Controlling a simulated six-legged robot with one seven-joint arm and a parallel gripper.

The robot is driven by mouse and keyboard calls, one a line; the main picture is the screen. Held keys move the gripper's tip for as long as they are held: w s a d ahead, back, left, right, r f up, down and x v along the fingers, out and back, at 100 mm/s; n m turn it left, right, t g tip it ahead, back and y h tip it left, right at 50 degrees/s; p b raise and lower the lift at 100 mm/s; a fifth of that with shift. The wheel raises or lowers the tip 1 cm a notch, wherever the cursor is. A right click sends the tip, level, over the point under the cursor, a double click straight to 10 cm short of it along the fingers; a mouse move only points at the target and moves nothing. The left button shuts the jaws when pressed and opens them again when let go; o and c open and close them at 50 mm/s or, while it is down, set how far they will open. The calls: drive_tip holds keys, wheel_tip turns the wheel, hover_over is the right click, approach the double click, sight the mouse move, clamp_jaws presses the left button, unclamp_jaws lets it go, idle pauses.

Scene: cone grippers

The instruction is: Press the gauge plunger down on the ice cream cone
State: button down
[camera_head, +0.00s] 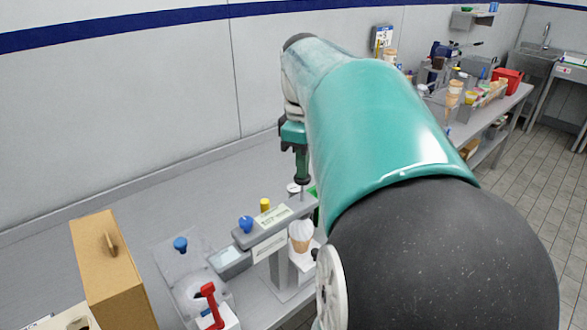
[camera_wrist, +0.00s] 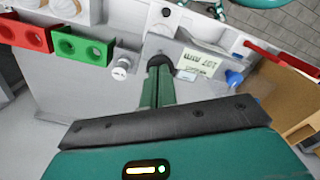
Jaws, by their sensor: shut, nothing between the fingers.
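The gauge (camera_head: 268,232) is a grey stand with a labelled top arm. Its plunger (camera_head: 302,193) shows as a thin rod with a dark cap at the arm's right end. The ice cream cone (camera_head: 301,240), white on top with a tan wafer, stands upright below that end. My gripper (camera_head: 302,176) points down, shut and empty, with its tips at the plunger's top; whether they touch is unclear. In the wrist view, the shut green fingers (camera_wrist: 160,72) reach the black cap (camera_wrist: 187,72) beside the label. The cone is not clearly visible there.
A blue knob (camera_head: 246,225) and a yellow knob (camera_head: 265,205) are near the gauge arm. A cardboard box (camera_head: 112,275) and a red lever (camera_head: 210,303) are to the left. Red (camera_wrist: 27,34) and green (camera_wrist: 82,46) blocks show in the wrist view.

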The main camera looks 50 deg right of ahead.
wheel_tip(320, 180, up, 12)
drive_tip(key=shift+r, duration=0.2)
idle(1.2)
idle(0.4)
drive_tip(key=a+f+m+t, duration=0.1)
drive_tip(key=a+f+t, duration=0.1)
drive_tip(key=a+f, duration=0.5)
drive_tip(key=w+a+f+m+t, duration=0.1)
drive_tip(key=a+f, duration=0.6)
drive_tip(key=a, duration=0.6)
drive_tip(key=w+a+f+m+t, duration=0.1)
drive_tip(key=a+f+t, duration=0.1)
drive_tip(key=a+f, duration=0.5)
drive_tip(key=shift+a+f+t, duration=0.15)
drive_tip(key=shift+a, duration=0.7)
drive_tip(key=shift+a+f+t, duration=0.15)
drive_tip(key=shift+a, duration=0.7)
drive_tip(key=shift+s, duration=0.1)
